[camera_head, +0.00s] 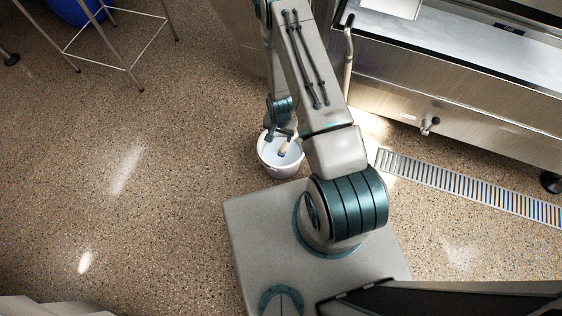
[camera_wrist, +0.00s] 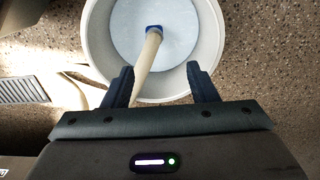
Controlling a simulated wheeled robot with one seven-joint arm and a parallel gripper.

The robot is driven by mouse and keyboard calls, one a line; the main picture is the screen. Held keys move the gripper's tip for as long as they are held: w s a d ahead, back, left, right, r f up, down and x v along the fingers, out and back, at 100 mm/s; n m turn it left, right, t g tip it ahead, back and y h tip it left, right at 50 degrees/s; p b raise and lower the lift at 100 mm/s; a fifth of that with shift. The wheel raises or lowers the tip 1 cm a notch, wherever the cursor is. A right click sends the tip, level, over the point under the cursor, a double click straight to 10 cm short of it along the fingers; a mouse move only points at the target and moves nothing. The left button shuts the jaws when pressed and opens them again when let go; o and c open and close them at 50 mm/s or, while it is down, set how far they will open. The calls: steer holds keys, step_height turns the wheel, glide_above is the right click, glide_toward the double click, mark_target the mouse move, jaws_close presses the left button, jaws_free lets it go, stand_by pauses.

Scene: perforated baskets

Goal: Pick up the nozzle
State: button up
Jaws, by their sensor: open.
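The nozzle (camera_wrist: 148,52) is a pale cream tube with a blue end. In the wrist view its blue end is over the white interior of a bucket (camera_wrist: 208,50), and the tube runs back across the near rim. My gripper (camera_wrist: 160,70) is open, its two dark fingers apart at the near side of the bucket. The tube passes between the fingers in the picture, closer to the left one; I cannot tell the height gap. In the head view the nozzle (camera_head: 284,149) shows small in the bucket (camera_head: 284,171), partly hidden by my arm and gripper.
A metal stand (camera_head: 108,50) with a blue container (camera_head: 75,10) is at upper left. The speckled floor (camera_head: 120,200) at left is clear.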

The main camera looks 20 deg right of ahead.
mark_target(281, 151)
steer(key=f+b, duration=0.1)
steer(key=f, duration=0.2)
steer(key=f+b, duration=0.1)
steer(key=f, duration=0.3)
steer(key=s+f+b, duration=0.1)
steer(key=f, duration=0.2)
steer(key=shift+f, duration=0.35)
steer(key=shift+d+f+b, duration=0.15)
steer(key=shift+f+b, duration=1.4)
steer(key=shift+f, duration=1.45)
steer(key=shift+r, duration=0.1)
jaws_close()
